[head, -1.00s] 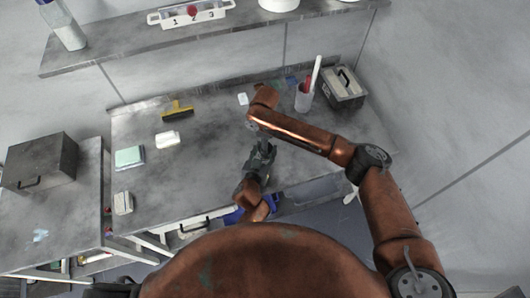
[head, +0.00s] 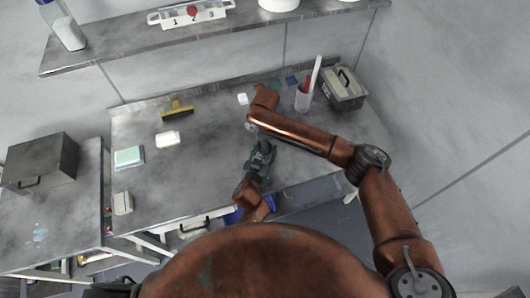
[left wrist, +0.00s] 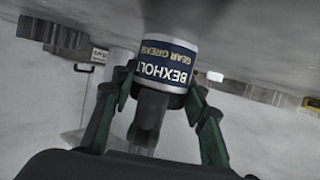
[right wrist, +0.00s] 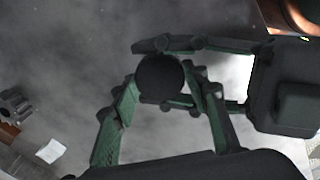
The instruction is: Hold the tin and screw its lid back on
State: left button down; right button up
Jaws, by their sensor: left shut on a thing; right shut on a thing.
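The tin (left wrist: 168,68), with a dark blue "BEXHOLT GEAR GREASE" label, appears upside down in the left wrist view. My left gripper (left wrist: 158,82) is shut on it, one finger at each side. A round black lid (right wrist: 159,77) shows between the fingers of my right gripper (right wrist: 163,92), which is shut on it. The left gripper's fingers show around and beyond the lid, coming from the right (right wrist: 175,72). The lid hides the tin there, and I cannot tell whether they touch. In the head view, the left gripper (head: 266,147) is over the bench; the right gripper is mostly hidden.
The bench (head: 205,180) has free room left of my grippers. A yellow-handled brush (head: 177,110), a white block (head: 167,138) and a green-topped block (head: 129,157) lie to the left. A cup with sticks (head: 303,100) and a lidded box (head: 343,88) stand at the back right.

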jog(key=shift+c, duration=0.4)
jog(key=o, duration=1.4)
notch_tip(320, 180, up, 12)
jog(key=shift+r, duration=0.1)
pick_arm(q)
jog(key=c, duration=1.1)
grip_release()
jog(key=shift+s, duration=0.1)
